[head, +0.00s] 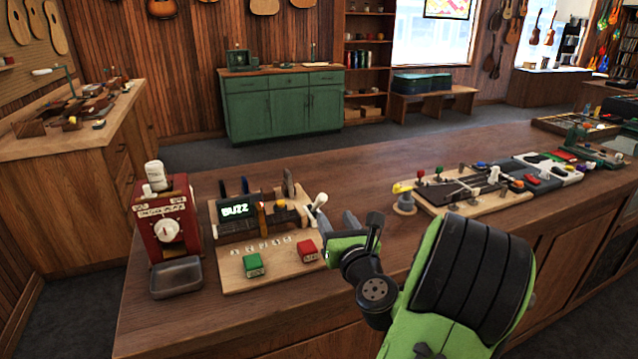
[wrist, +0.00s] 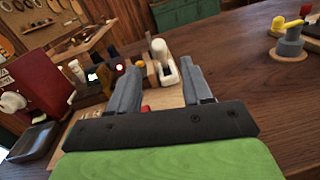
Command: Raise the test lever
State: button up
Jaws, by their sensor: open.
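The test lever appears to be the white-knobbed lever (head: 320,201) at the right end of the wooden test board (head: 240,283). In the head view it leans up and to the right. In the wrist view the lever (wrist: 160,50) stands on a white base, beyond the gap between my fingers. My gripper (head: 340,224) is open and empty, just right of and nearer than the lever, seemingly apart from it. The wrist view shows both grey fingers of my gripper (wrist: 162,74) spread. A small screen (head: 238,210) on the board reads BUZZ.
A green block (head: 252,265) and a red block (head: 307,251) sit at the board's front. A red dispenser (head: 163,222) with a metal tray (head: 176,278) stands at left. A yellow-topped grey post (head: 404,197) and another board stand at right. The counter between is clear.

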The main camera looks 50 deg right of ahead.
aim_at(317, 204)
jog(key=p+x, duration=0.5)
jog(key=x, duration=0.7)
jog(key=shift+w+f, duration=0.1)
grip_shut()
